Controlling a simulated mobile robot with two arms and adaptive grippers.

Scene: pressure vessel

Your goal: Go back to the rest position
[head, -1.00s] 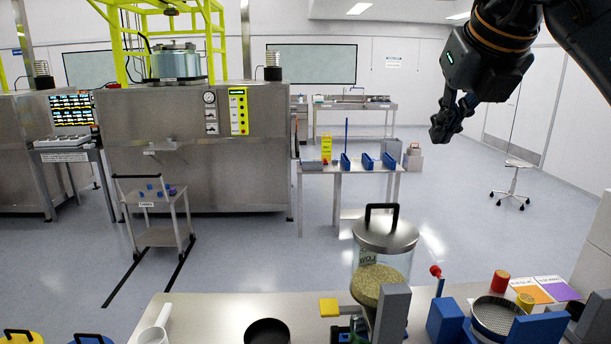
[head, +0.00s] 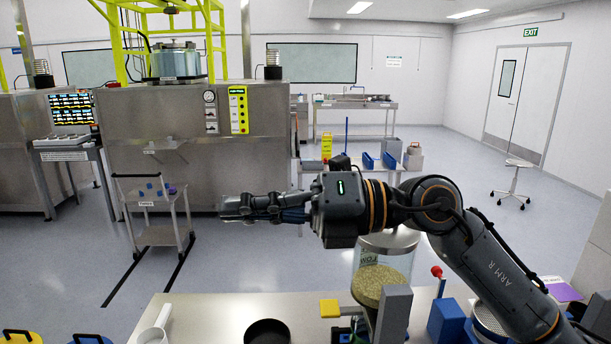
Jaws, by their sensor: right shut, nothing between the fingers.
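My right gripper (head: 250,207) is shut and empty. It points left across the middle of the head view, above and beyond the steel table (head: 205,306). My left gripper does not show.
On the table stand a black bowl (head: 267,331), a white scoop-like item (head: 155,333), a grey block (head: 394,314), a blue block (head: 446,321) and a red-topped post (head: 437,272). A steel cart (head: 160,236) and the large vessel cabinet (head: 150,130) stand beyond. Open floor lies between.

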